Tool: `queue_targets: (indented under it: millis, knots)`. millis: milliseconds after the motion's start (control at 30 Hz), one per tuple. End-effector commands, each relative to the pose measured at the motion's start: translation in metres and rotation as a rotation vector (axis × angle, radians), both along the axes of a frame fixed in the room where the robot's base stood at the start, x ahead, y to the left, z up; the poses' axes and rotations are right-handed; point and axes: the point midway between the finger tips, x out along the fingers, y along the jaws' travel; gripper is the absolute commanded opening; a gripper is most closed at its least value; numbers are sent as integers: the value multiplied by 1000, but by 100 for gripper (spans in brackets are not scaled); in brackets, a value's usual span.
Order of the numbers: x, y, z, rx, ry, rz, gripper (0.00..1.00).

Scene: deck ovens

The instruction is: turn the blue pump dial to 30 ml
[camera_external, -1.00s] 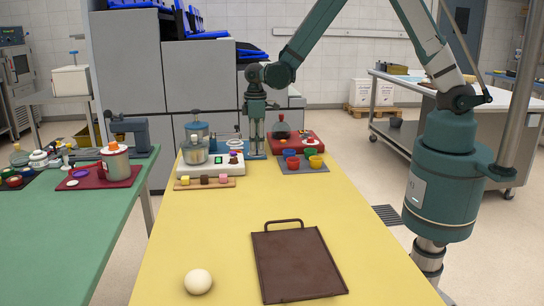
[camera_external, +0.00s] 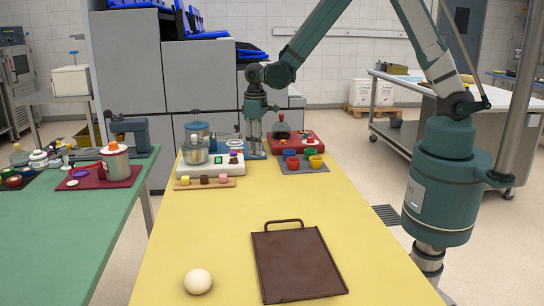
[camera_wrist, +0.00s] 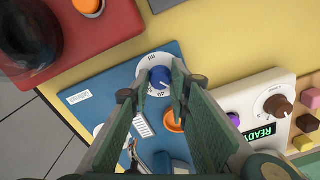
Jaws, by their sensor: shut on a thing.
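In the wrist view, the blue pump dial (camera_wrist: 160,77) stands on a white round scale plate, with "40" and "ml" readable on it. The plate is on the blue pump base (camera_wrist: 88,88). My gripper (camera_wrist: 157,84) is shut on the dial, one finger at either side. The fingers cover part of the scale, and I cannot tell the exact setting. In the external view, my gripper (camera_external: 254,149) points down at the far end of the yellow table; the dial is too small to make out.
An orange button (camera_wrist: 174,122) sits close beside the dial. A white unit with a brown knob (camera_wrist: 278,106) and a "READY" display is at the right. A red base (camera_wrist: 100,30) is at the upper left. A dark tray (camera_external: 298,262) and a pale ball (camera_external: 198,281) lie at the near end.

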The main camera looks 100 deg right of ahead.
Motion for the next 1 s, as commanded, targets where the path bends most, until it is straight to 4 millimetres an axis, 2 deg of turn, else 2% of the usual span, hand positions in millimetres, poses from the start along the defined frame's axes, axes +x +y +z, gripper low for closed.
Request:
queue_targets:
  millis: [400, 933, 967, 1000]
  knots:
    - [1, 0, -1, 1, 0, -245, 7]
    - [1, 0, 0, 1, 0, -282, 7]
    - [1, 0, 0, 1, 0, -282, 22]
    - [1, 0, 0, 1, 0, -282, 27]
